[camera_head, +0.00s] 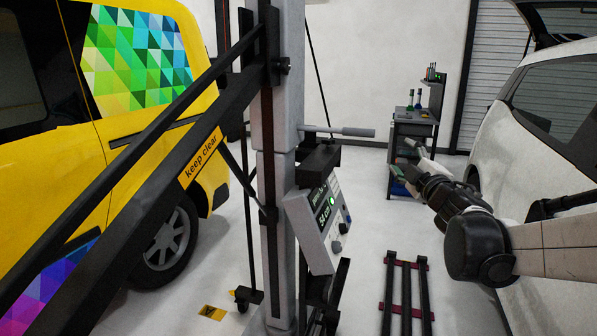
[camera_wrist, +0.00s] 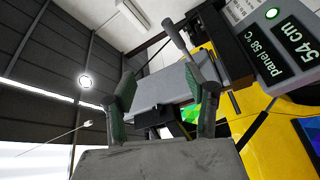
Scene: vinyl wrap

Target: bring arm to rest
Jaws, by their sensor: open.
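My gripper (camera_head: 408,158) is at the right of the head view, reaching in from the right edge on my arm (camera_head: 475,235). In the wrist view my gripper (camera_wrist: 160,105) has its two green-padded fingers spread apart, with nothing between them. The gripper is open and empty. In the head view it appears in front of a dark tool cart and to the right of the control box. It touches nothing that I can make out.
A grey post with a control box (camera_head: 320,220) reading 54 cm stands mid-view. A yellow van (camera_head: 60,165) is at left, a white car (camera_head: 545,125) at right. A tool cart (camera_head: 425,128) stands behind. A dark rack (camera_head: 405,290) lies on the floor.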

